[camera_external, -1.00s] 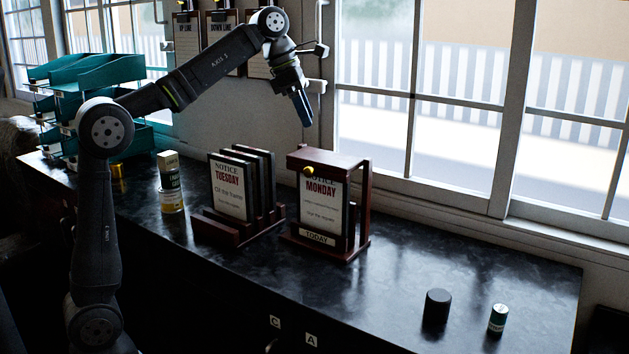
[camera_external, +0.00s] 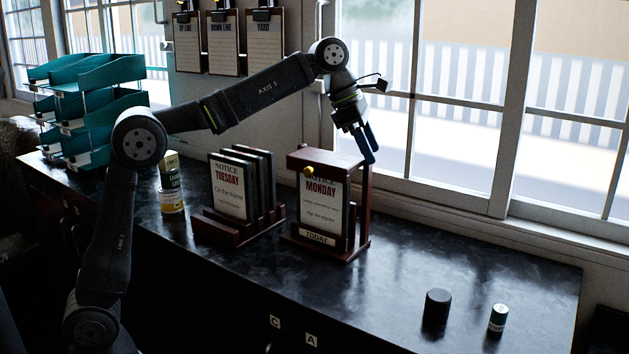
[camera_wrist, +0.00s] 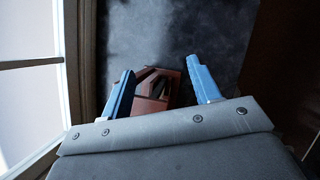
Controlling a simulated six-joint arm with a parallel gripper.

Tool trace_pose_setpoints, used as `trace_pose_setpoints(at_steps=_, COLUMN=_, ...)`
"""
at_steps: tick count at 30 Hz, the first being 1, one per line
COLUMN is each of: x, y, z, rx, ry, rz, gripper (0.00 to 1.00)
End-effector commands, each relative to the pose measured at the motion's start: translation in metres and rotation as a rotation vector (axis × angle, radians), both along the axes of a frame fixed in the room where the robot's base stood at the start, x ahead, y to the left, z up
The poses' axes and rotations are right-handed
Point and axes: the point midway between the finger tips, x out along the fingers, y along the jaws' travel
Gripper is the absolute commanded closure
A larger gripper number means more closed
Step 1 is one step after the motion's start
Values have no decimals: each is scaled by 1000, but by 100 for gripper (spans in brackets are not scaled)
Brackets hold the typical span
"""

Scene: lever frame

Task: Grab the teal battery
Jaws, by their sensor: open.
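The teal battery (camera_external: 498,319) is a small upright cylinder with a teal and white wrap, standing on the dark counter near its front right end. It is not seen in the wrist view. My gripper (camera_external: 370,155) is open and empty, above and behind the right side of the wooden MONDAY frame, well to the left of the battery and higher. In the wrist view my gripper's blue fingers (camera_wrist: 160,85) are spread apart, with part of a reddish wooden frame (camera_wrist: 152,90) visible between them, below.
A black cylinder (camera_external: 437,307) stands just left of the battery. The MONDAY frame (camera_external: 365,200) and the TUESDAY rack (camera_external: 232,238) stand mid-counter. Stacked cans (camera_external: 171,190) and teal trays (camera_external: 100,75) are at left. Windows line the back. The counter (camera_external: 400,262) right of the frame is mostly clear.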

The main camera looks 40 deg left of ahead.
Motion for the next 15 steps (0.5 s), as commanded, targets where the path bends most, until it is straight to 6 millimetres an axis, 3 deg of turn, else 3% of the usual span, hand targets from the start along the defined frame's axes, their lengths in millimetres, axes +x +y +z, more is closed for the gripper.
trace_pose_setpoints(at_steps=1, x=-7, y=-40, z=-16, rx=-4, ry=-10, rz=-51, gripper=44)
trace_pose_setpoints(at_steps=6, x=-39, y=-152, z=-59, rx=-38, ry=-62, rz=-188, gripper=44)
trace_pose_setpoints(at_steps=10, x=-68, y=-212, z=-85, rx=-59, ry=-91, rz=-264, gripper=44)
trace_pose_setpoints(at_steps=15, x=-89, y=-249, z=-101, rx=-76, ry=-110, rz=-312, gripper=44)
